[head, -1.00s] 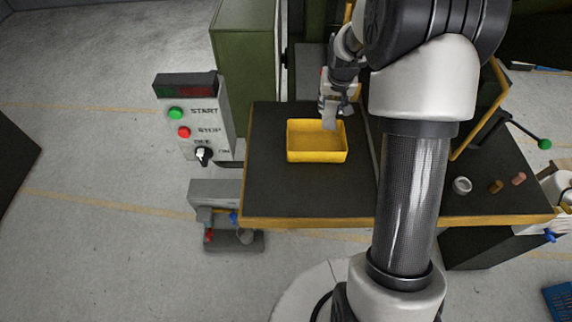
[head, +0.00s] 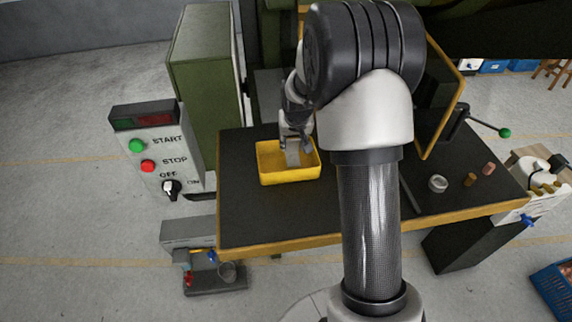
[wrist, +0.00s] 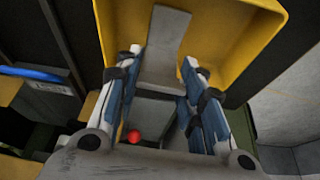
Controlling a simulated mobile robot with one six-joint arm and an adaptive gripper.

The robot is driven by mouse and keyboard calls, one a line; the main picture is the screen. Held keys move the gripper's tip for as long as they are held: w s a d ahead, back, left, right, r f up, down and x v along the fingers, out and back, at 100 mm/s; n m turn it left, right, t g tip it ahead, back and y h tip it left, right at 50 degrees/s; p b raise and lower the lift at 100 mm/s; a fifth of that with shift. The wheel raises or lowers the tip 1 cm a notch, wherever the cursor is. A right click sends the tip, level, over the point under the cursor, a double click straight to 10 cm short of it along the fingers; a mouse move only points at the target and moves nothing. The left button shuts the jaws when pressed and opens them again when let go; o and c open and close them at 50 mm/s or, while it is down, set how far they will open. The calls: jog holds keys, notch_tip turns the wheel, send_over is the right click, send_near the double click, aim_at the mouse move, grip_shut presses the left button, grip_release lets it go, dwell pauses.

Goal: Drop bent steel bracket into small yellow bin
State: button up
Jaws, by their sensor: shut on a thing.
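The small yellow bin (head: 290,176) sits on the dark table, open side up. My gripper (head: 294,136) is above the bin's back right part. It is shut on the bent steel bracket (head: 292,157), a flat grey piece that hangs down over the bin's opening. In the wrist view the bracket (wrist: 166,42) is between the two blue-padded fingers of my gripper (wrist: 158,72), with the yellow bin (wrist: 228,14) around and behind its free end. I cannot tell whether the bracket touches the bin.
The dark table (head: 262,224) has a yellow edge and is clear in front of the bin. A ring (head: 438,184) and two small copper-coloured pieces (head: 470,180) lie at the right. A control box (head: 158,150) stands at the left, and a green cabinet (head: 202,80) behind.

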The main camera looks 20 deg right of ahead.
jog(key=shift+r, duration=0.1)
jog(key=o, duration=1.3)
jog(key=v, duration=1.2)
